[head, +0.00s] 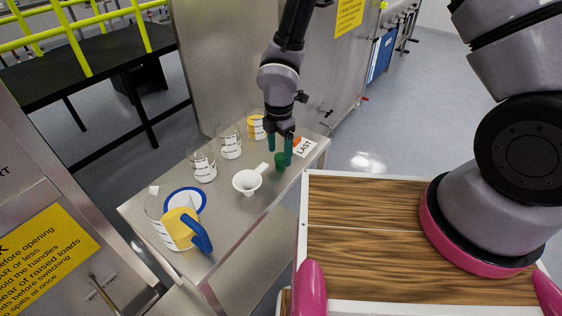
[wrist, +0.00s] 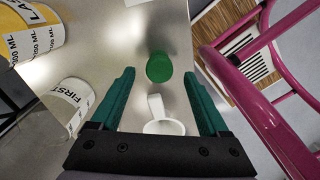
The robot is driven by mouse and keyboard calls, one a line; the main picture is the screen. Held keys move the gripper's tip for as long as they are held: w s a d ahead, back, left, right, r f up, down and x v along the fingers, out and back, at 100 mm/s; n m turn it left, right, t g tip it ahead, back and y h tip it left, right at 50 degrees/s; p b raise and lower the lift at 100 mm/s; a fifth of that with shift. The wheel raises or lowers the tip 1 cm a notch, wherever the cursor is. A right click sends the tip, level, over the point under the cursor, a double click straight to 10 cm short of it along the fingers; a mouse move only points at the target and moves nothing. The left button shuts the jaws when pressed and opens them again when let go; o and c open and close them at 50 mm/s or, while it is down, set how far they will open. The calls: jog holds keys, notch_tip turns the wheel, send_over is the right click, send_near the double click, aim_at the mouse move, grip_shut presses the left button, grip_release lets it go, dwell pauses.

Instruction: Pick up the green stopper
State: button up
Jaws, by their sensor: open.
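The green stopper (head: 281,160) sits on the metal side table (head: 232,218), near its right edge. In the wrist view the green stopper (wrist: 159,67) is a round green disc, just beyond the fingertips and roughly centred between them. My gripper (head: 281,157) is open above the stopper, its two teal fingers pointing down. In the wrist view my gripper (wrist: 163,78) has its fingers spread apart with nothing between them.
A white funnel (head: 248,182) stands close to the stopper. Several labelled beakers (head: 203,166) line the table's far side.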

aim_at(280, 156)
notch_tip(280, 156, down, 4)
jog(key=shift+w+f, duration=0.1)
jog(key=shift+w, duration=0.05)
grip_shut()
